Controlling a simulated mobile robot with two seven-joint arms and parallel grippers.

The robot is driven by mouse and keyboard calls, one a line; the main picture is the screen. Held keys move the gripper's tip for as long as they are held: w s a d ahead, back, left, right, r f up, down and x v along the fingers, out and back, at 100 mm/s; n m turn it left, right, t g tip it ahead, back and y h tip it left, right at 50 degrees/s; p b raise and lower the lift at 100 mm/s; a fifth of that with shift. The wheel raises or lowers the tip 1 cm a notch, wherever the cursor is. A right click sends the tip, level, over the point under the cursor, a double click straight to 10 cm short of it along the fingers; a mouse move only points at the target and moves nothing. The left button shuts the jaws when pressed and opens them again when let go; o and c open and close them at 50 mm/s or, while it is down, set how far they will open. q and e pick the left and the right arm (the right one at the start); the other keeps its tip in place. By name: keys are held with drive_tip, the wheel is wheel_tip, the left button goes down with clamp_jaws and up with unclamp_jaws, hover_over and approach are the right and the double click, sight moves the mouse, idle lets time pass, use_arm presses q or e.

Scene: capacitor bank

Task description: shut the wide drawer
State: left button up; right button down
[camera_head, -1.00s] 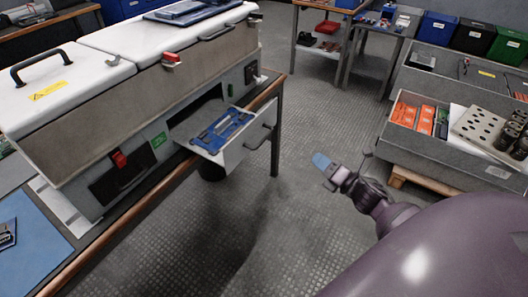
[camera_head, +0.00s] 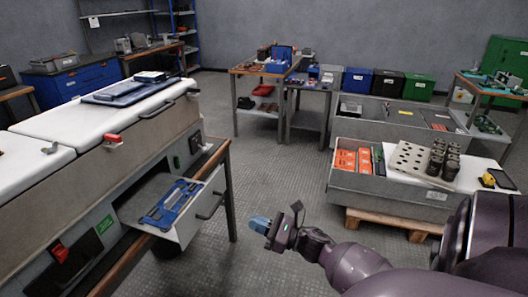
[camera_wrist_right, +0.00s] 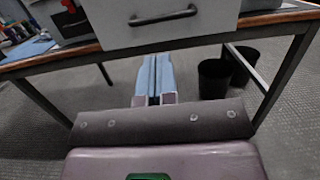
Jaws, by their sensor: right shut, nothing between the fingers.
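The wide drawer (camera_head: 203,212) sticks out open from the long grey cabinet (camera_head: 135,152) on the bench at the left of the head view. A blue tool or insert (camera_head: 172,203) lies in it. Its grey front has a dark bar handle, and both also show in the right wrist view (camera_wrist_right: 115,28). My right gripper (camera_head: 260,224) is shut and empty, a little right of the drawer front with a gap between. In the wrist view its blue fingertips (camera_wrist_right: 157,62) appear just below the front's lower edge. My left gripper is not in view.
A bench leg (camera_head: 231,200) stands close behind the drawer. Two dark bins (camera_wrist_right: 214,80) stand under the bench. A low grey crate (camera_head: 385,190) on a pallet holds orange boxes at the right. The floor between is clear.

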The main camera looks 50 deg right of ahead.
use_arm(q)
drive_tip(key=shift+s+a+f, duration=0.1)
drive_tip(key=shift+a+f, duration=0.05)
use_arm(e)
drive_tip(key=x, duration=0.9)
drive_tip(key=shift+w, duration=0.2)
drive_tip(key=shift+w+a, duration=0.1)
drive_tip(key=b, duration=0.4)
approach(164, 199)
drive_tip(key=r, duration=0.1)
drive_tip(key=w+r, duration=0.1)
drive_tip(key=r, duration=0.1)
drive_tip(key=shift+w+a+r, duration=0.15)
drive_tip(key=shift+a, duration=0.25)
drive_tip(key=x, duration=0.2)
drive_tip(key=b+x, duration=0.1)
drive_tip(key=x, duration=0.1)
drive_tip(key=f+b+x, duration=0.1)
drive_tip(key=x, duration=0.2)
drive_tip(key=shift+w+a+r, duration=0.2)
drive_tip(key=shift+w+r, duration=0.05)
drive_tip(key=shift+w, duration=0.2)
drive_tip(key=shift+w+r, duration=0.1)
drive_tip(key=shift+r, duration=0.15)
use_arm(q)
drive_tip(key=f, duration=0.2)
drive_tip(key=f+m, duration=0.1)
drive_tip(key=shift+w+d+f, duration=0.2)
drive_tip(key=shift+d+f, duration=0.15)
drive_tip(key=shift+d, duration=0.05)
